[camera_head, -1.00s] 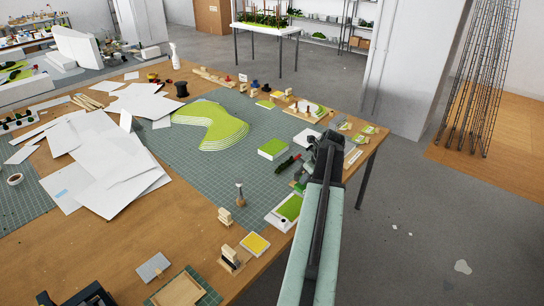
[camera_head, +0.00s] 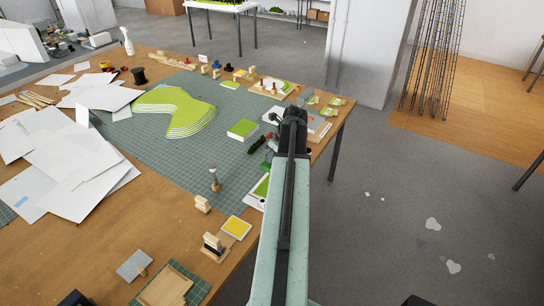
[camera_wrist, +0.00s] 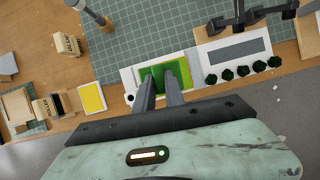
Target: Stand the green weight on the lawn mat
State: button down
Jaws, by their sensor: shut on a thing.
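My gripper (camera_wrist: 162,84) is shut on the green weight (camera_wrist: 159,77), which shows between the two fingers in the wrist view. The weight is a darker green than the surface under it. The lawn mat (camera_wrist: 183,67) is a bright green rectangle on a white board, directly below the fingertips in the wrist view. In the head view the mat (camera_head: 262,187) lies at the table's right edge, partly hidden by my arm. My arm also hides most of the gripper there. I cannot tell whether the weight touches the mat.
A white board with a grey strip and several dark green bushes (camera_wrist: 243,72) lies right of the mat in the wrist view. A yellow pad (camera_wrist: 91,98) and wooden stamps lie to the left. A hammer-like tool (camera_head: 214,180) stands on the green cutting mat (camera_head: 180,165).

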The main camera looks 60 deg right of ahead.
jog(key=shift+f+b, duration=5.05)
jog(key=shift+f, duration=0.4)
jog(key=shift+s, duration=0.1)
jog(key=shift+f+b, duration=0.55)
jog(key=c, duration=1.3)
grip_release()
jog(key=shift+r, duration=0.15)
jog(key=p+v, duration=0.6)
jog(key=shift+s+r, duration=0.2)
jog(key=shift+r, duration=0.15)
